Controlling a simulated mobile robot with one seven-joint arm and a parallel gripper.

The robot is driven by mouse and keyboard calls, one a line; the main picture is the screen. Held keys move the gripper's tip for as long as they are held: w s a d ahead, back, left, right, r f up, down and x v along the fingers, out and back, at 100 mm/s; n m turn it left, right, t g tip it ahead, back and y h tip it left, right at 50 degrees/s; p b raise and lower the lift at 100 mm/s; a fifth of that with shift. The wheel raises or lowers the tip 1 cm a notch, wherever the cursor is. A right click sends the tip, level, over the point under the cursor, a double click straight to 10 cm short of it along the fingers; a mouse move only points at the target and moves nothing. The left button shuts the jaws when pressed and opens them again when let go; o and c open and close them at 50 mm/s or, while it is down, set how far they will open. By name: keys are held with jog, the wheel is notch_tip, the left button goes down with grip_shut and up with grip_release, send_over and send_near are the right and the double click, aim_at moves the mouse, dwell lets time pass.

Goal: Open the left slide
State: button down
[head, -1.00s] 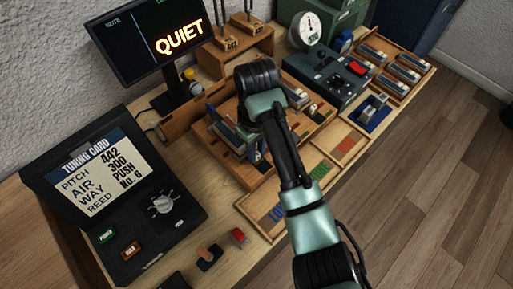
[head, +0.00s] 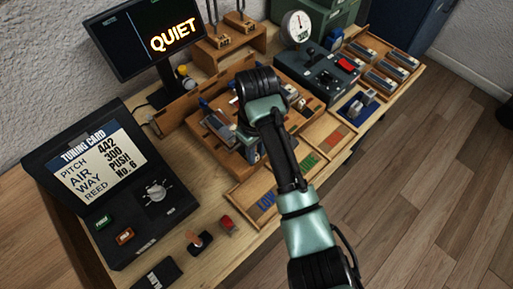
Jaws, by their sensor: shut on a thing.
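The wooden rig (head: 205,135) stands on the bench in the middle of the head view, with metal bars and blue-ended parts (head: 220,122) at its left. My gripper (head: 248,145) is down at the left part of the rig, mostly hidden under my own wrist. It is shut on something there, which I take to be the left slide. The slide itself and the fingertips are hidden, so how far the slide stands open cannot be told.
A QUIET screen (head: 150,40) stands behind. A gauge box (head: 320,75) and a tray of blocks (head: 385,70) are at right. Compartment trays (head: 265,200) lie in front.

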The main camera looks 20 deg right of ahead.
jog(key=shift+s+d+f, duration=0.1)
jog(key=c, duration=0.7)
grip_release()
notch_tip(320, 180, up, 13)
jog(key=p, duration=0.7)
